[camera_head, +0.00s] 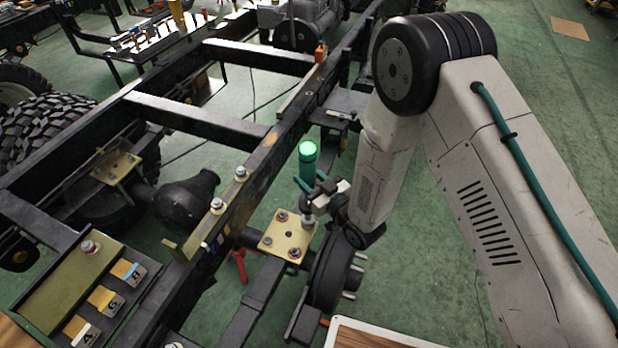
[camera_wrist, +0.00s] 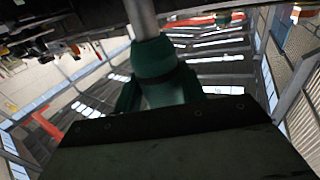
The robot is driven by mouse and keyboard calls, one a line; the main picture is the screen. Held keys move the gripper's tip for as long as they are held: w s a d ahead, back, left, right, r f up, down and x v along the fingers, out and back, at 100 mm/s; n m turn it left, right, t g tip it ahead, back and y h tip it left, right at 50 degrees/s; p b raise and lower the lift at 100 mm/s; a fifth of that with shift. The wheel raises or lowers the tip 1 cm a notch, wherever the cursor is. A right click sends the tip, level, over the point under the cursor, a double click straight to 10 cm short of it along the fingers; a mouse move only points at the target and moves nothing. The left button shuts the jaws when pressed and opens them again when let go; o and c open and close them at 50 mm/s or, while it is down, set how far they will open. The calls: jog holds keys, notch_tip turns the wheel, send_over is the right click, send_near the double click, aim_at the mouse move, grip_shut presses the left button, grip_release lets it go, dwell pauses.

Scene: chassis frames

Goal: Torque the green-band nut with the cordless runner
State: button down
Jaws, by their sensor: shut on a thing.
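The cordless runner (camera_head: 308,165) is green, with a bright green lit top, and stands about upright in the head view. My gripper (camera_head: 317,190) is shut on it. Its silver socket end (camera_head: 309,219) is down at the right rear corner of a pale yellow plate (camera_head: 275,239); I cannot tell whether it is seated. Several nuts, some reddish, show on the plate's other corners. The nut under the socket is hidden, so I see no green band. In the wrist view the runner's green body (camera_wrist: 156,70) and grey shaft (camera_wrist: 142,18) show beyond my dark gripper.
A black chassis frame (camera_head: 205,125) runs beside the plate. A hub (camera_head: 328,272) with studs lies just right of it. Green floor is free at right.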

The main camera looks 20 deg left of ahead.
jog(key=shift+f, duration=0.65)
dwell(1.9)
jog(key=shift+r, duration=0.2)
dwell(1.0)
jog(key=shift+r, duration=1.55)
